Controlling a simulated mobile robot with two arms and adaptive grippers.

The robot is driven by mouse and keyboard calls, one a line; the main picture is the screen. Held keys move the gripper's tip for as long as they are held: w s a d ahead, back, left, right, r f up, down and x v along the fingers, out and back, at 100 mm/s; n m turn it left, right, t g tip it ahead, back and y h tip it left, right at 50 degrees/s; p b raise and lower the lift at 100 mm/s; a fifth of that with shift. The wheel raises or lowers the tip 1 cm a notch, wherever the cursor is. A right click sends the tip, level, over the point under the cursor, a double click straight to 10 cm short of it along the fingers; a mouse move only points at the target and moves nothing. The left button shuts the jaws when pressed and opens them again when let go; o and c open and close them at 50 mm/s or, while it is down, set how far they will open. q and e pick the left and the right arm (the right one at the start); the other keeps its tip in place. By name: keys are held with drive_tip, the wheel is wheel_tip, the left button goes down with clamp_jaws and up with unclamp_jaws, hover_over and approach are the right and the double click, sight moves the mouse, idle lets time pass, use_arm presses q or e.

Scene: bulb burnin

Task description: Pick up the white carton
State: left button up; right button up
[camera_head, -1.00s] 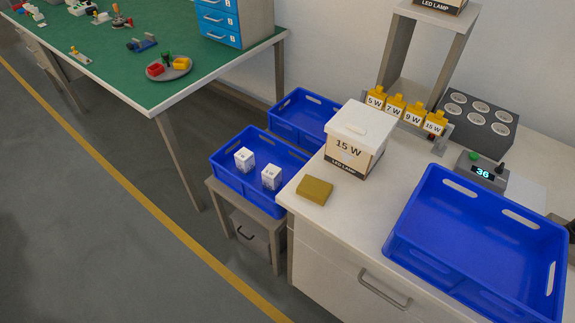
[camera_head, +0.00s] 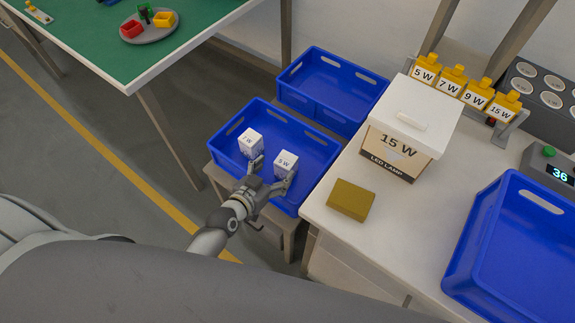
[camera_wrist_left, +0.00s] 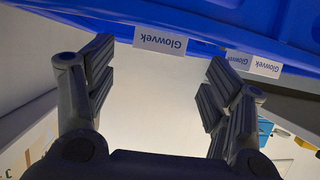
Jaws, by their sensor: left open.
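Two small white cartons stand in a blue crate (camera_head: 228,128) on a low stand. The left carton (camera_head: 250,142) has a label I cannot read surely; the right carton (camera_head: 286,162) reads 5 W. My left gripper (camera_head: 272,174) is open, its fingers spread at the front side of the crate, close to the cartons in the picture. I cannot tell whether it touches them. My right gripper is not in view.
A second blue crate (camera_head: 333,85) stands behind. On the white bench are a 15 W LED lamp box (camera_head: 402,135), a mustard block (camera_head: 351,200), yellow wattage tags (camera_head: 452,78) and a large blue crate (camera_head: 515,245). A green table (camera_head: 80,50) is at upper left.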

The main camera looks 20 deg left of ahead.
sight(281, 166)
use_arm(q)
drive_tip(key=shift+w+d+f, duration=0.15)
drive_tip(key=shift+w+f, duration=0.15)
drive_tip(key=shift+w, duration=0.35)
drive_tip(key=x, duration=0.4)
drive_tip(key=shift+d+f+b, duration=0.15)
drive_tip(key=shift+f+b, duration=0.15)
drive_tip(key=shift+w+f, duration=0.1)
drive_tip(key=shift+w, duration=0.15)
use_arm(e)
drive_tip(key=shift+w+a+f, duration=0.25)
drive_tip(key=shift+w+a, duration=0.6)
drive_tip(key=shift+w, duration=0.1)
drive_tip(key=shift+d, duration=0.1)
use_arm(q)
drive_tip(key=shift+c, duration=1.3)
drive_tip(key=c, duration=0.9)
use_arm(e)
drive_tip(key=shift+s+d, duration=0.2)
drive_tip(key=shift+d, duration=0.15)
